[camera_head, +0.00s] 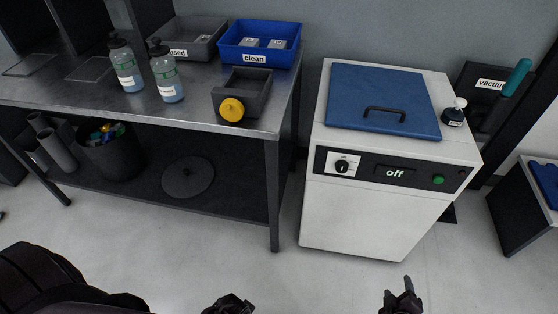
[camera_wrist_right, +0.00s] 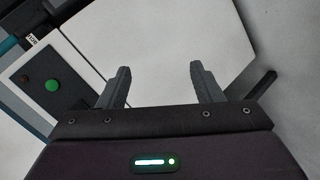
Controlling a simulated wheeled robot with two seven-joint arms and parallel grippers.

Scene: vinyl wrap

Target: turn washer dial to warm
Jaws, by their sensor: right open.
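The white washer (camera_head: 355,215) stands right of the metal table, with a blue lid and a black handle on top. Its dial (camera_head: 342,166) is a black knob on a white plate at the left of the dark front panel. A display (camera_head: 395,172) on the panel reads "off". My right gripper (camera_head: 401,292) is open and empty, low in front of the washer and apart from it. In the right wrist view its two fingers (camera_wrist_right: 160,85) are spread before the white washer front. My left gripper (camera_head: 230,304) is at the bottom edge, and its fingers are not clear.
A green button (camera_head: 438,180) sits at the panel's right, also in the right wrist view (camera_wrist_right: 52,85). The metal table (camera_head: 200,112) holds bottles and bins. The floor before the washer is clear.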

